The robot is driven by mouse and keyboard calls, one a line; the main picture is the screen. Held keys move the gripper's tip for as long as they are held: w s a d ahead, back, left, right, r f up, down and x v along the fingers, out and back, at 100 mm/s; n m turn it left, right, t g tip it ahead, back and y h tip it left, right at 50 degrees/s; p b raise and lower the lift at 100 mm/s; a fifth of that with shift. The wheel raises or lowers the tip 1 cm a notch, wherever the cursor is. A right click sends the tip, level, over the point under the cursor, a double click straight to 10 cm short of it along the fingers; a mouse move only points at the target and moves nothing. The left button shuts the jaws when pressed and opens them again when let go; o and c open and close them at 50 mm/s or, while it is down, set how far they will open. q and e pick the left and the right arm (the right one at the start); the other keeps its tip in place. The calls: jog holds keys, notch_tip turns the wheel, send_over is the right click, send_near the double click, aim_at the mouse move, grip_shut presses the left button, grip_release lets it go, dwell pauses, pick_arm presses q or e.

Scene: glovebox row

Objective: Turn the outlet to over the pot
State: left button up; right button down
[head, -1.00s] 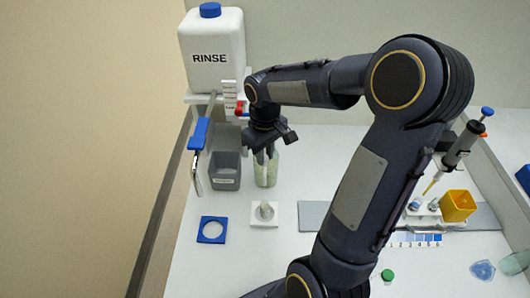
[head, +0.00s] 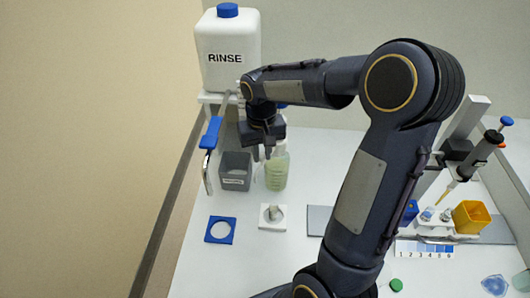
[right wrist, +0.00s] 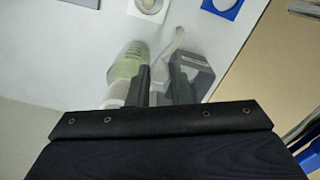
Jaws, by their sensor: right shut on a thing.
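My right gripper (head: 262,153) points down at the left of the greenish bottle (head: 276,172). In the right wrist view its fingers (right wrist: 163,88) are close together, with a pale thin tube, seemingly the outlet (right wrist: 172,47), coming out between them. The tube runs between the bottle (right wrist: 129,62) and the grey pot. Its far end is near the pot's rim; I cannot tell whether it is over the opening. The grey labelled pot (head: 235,172) stands upright left of the bottle, and also shows in the right wrist view (right wrist: 200,66). My left gripper is not in view.
A white RINSE tank (head: 226,48) stands at the back left. A blue lever (head: 211,132) with a curved metal piece hangs left of the pot. A blue square ring (head: 220,230) and a white holder (head: 271,217) lie in front. A yellow box (head: 470,217) is at right.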

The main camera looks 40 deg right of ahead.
jog(key=c, duration=1.3)
grip_release()
notch_tip(320, 180, up, 8)
jog(key=shift+f, duration=0.1)
